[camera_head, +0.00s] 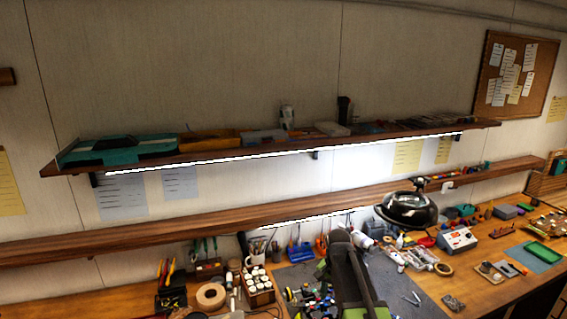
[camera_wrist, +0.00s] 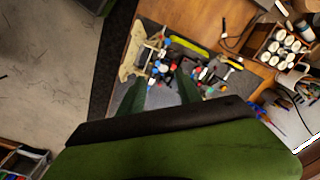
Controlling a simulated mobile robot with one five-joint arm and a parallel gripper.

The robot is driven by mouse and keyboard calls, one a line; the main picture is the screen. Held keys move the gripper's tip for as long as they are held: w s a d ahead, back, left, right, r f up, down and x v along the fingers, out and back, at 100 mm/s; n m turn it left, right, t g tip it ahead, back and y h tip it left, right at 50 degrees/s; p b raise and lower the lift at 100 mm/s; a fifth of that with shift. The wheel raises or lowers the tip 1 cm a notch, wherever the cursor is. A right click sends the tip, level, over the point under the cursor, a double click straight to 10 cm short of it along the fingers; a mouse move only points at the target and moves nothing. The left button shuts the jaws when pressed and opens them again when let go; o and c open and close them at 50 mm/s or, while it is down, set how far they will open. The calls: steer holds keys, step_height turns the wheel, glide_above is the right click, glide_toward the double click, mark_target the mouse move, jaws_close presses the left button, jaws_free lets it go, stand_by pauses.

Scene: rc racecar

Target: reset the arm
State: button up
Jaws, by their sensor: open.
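My arm shows at the bottom of the head view, a green and black link reaching up over the workbench. My gripper (camera_wrist: 158,92) shows in the wrist view as two dark green fingers spread apart with nothing between them. It is above the bench's dark grey mat (camera_wrist: 148,33), where a cluster of small coloured parts (camera_wrist: 190,68) lies beyond the fingertips. The fingertips cannot be made out in the head view.
The wooden workbench (camera_head: 420,290) holds a black magnifier lamp (camera_head: 408,208), a grey device (camera_head: 457,240), a green tray (camera_head: 543,253) and a rack of white-capped jars (camera_head: 258,285). Two shelves (camera_head: 300,150) run along the wall above. Open floor (camera_wrist: 50,70) lies beside the bench.

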steer(key=s+n, duration=0.6)
steer(key=s, duration=0.6)
step_height(320, 180, down, 24)
steer(key=s+n+b, duration=0.1)
steer(key=s+b, duration=0.1)
steer(key=b, duration=2.1)
steer(key=shift+s+b, duration=0.25)
steer(key=shift+b, duration=0.15)
